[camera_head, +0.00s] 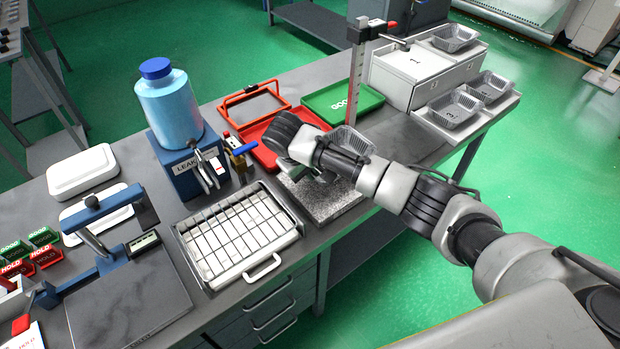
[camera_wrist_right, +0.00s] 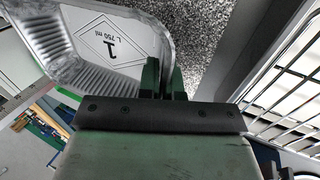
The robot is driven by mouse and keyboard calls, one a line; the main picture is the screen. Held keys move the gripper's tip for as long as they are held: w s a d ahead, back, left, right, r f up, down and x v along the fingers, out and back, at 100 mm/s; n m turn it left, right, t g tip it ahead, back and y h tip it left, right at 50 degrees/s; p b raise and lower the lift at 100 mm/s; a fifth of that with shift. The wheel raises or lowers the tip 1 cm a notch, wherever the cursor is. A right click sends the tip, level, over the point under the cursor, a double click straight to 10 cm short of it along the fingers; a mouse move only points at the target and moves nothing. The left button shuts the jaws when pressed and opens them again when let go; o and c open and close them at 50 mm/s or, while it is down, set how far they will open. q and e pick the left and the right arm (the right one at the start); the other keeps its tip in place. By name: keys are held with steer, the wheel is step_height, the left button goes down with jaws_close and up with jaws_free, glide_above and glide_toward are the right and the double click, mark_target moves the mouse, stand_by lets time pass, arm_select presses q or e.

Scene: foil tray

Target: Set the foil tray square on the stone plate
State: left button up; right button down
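The foil tray (camera_wrist_right: 85,85) is silver with ribbed walls and a diamond label on its floor; it fills the upper left of the right wrist view. In the head view part of it (camera_head: 349,141) shows behind my right wrist. My right gripper (camera_wrist_right: 166,80) has its green fingers close together on the tray's wall at the rim. The speckled stone plate (camera_head: 330,207) lies on the bench below my right wrist, partly covered by it; it also shows in the wrist view (camera_wrist_right: 208,32). The tray looks tilted; whether it touches the plate is hidden. My left gripper is out of view.
A wire rack (camera_head: 240,235) stands left of the plate, with a blue leak-test block and bottle (camera_head: 168,105) behind it. A red tray (camera_head: 262,146), a green tray (camera_head: 342,101) and an upright gauge (camera_head: 357,80) stand behind. More foil trays (camera_head: 453,108) sit at the right.

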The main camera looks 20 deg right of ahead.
mark_target(314, 188)
step_height(314, 188, down, 3)
steer(key=shift+f+p, duration=0.2)
steer(key=shift+p, duration=0.1)
steer(key=shift+f, duration=0.25)
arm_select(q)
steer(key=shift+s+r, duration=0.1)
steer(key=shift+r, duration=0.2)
arm_select(e)
steer(key=shift+f, duration=0.15)
steer(key=c, duration=1.3)
jaws_free()
